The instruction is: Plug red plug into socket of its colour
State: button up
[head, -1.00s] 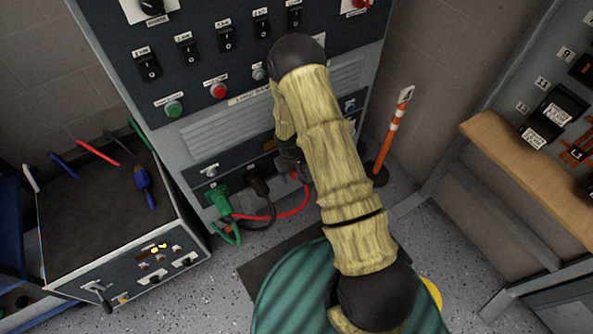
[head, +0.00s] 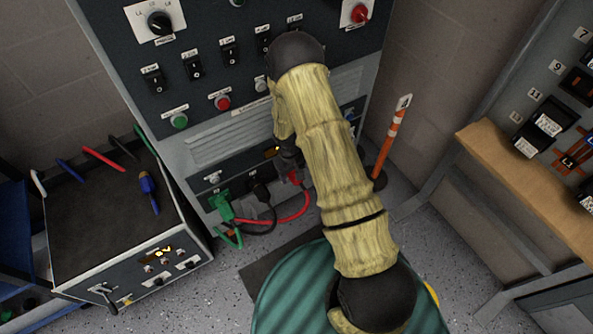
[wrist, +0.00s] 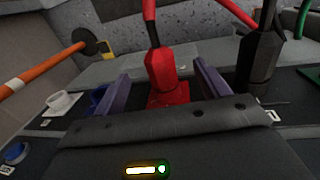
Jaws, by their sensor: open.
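The red plug (wrist: 160,68) stands in the panel on a red base (wrist: 168,98) in the wrist view, its red cable running up and away from it. It also shows at the lower panel in the head view (head: 294,177), partly behind my arm. My gripper (wrist: 165,85) is open, with one purple-grey finger on each side of the red plug. A gap shows between the plug and each finger. The plug's lower end and contacts are hidden.
A black plug (head: 261,191) and a green plug (head: 221,207) sit in the panel left of the red one, their cables hanging close by. An orange-and-white post (head: 392,135) stands to the right. A cart (head: 110,230) with tools stands at left.

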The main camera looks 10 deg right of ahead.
jog(key=shift+a+r+p, duration=0.15)
jog(key=shift+r+p, duration=0.75)
jog(key=shift+r, duration=0.4)
jog(key=shift+s+a, duration=0.1)
jog(key=shift+r, duration=0.1)
notch_tip(320, 180, up, 17)
jog(key=a+p, duration=0.2)
jog(key=p, duration=0.1)
jog(key=shift+s, duration=0.35)
jog(key=shift+a, duration=0.1)
